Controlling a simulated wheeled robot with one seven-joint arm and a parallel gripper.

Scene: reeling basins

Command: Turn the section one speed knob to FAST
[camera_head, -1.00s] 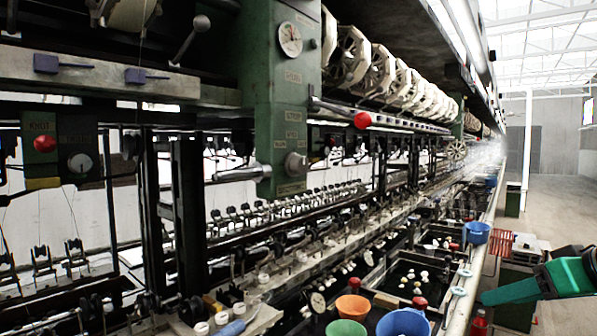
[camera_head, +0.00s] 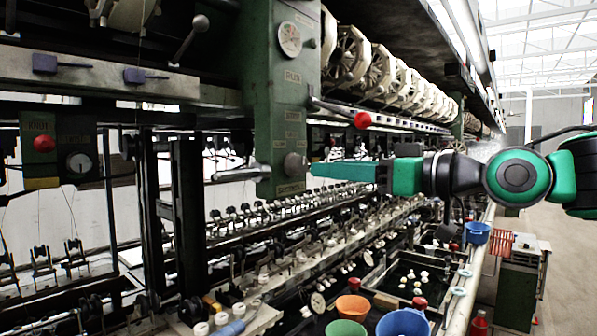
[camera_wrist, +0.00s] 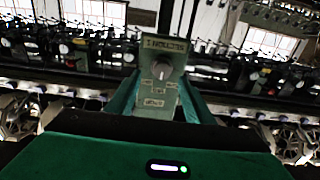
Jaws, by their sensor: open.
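The section one speed knob (camera_head: 293,165) is a round grey knob low on the green machine post (camera_head: 283,75), above a label plate. In the wrist view the knob (camera_wrist: 161,70) is near the middle, under an upside-down "SECTION 1" plate (camera_wrist: 163,44), with small labels around it. Its pointer setting is too small to read. My gripper (camera_head: 312,170) reaches in from the right, level with the knob, its green fingertips just to the knob's right in the head view. In the wrist view my gripper (camera_wrist: 158,80) is open, one finger each side of the knob. I see no clear contact.
A red-ended lever (camera_head: 362,119) sticks out above my fingers. A metal handle (camera_head: 242,173) projects left of the post. A second control box (camera_head: 75,150) with a red button and dial hangs at left. Bowls (camera_head: 353,306) and basins lie below; the aisle (camera_head: 570,270) at right is open.

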